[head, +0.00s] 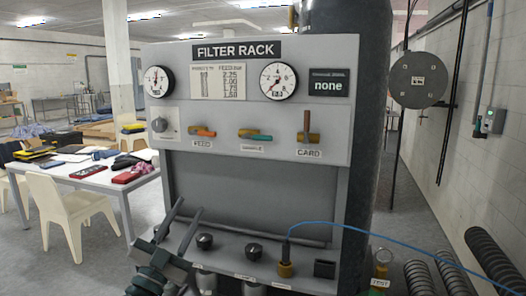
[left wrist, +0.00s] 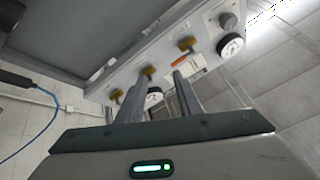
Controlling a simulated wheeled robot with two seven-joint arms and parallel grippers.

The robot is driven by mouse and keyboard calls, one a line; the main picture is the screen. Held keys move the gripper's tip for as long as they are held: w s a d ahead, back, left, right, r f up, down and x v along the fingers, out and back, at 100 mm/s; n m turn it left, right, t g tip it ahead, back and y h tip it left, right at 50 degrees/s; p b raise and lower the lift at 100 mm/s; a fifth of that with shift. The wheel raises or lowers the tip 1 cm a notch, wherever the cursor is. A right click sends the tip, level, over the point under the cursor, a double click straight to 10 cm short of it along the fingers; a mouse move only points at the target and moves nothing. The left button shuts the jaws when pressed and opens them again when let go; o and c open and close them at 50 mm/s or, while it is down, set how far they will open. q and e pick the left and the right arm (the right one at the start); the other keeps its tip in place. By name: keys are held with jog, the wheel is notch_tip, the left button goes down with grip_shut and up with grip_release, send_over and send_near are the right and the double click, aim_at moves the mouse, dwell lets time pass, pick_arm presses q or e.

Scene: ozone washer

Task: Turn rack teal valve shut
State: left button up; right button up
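The filter rack (head: 255,185) stands ahead. Its teal valve handle (head: 258,138) is the middle one of three on the upper panel; it lies nearly level, pointing right from its brass body. My left gripper (head: 189,206) is open and empty, below and left of the teal valve and clear of it. In the left wrist view my left gripper (left wrist: 162,74) shows two spread fingers, with the middle valve's brass body (left wrist: 150,71) beyond the left fingertip. The teal handle itself is hidden there. My right gripper is out of view.
An orange handle (head: 203,132) sits left of the teal one, and an upright brown handle (head: 307,123) right of it. Gauges (head: 278,81) are above. A lower shelf bears knobs (head: 253,251) and a blue cable (head: 350,228). The space before the upper panel is clear.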

aim_at(258, 137)
pick_arm(q)
jog(key=d+r+m+g+h, duration=0.45)
jog(key=r+m+g, duration=0.25)
jog(key=m, duration=0.2)
jog(key=d+r+m+g+h, duration=0.3)
jog(key=r+m+g+h, duration=0.35)
jog(key=r+m, duration=0.2)
jog(key=w+a+r+m+g+y, duration=0.1)
jog(key=w+a+r+g+y, duration=0.1)
jog(key=a+y, duration=0.3)
jog(key=shift+w+r+y, duration=0.3)
jog(key=shift+w+r, duration=0.05)
jog(key=shift+w, duration=0.3)
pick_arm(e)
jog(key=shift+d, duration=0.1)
pick_arm(q)
jog(key=shift+d, duration=0.1)
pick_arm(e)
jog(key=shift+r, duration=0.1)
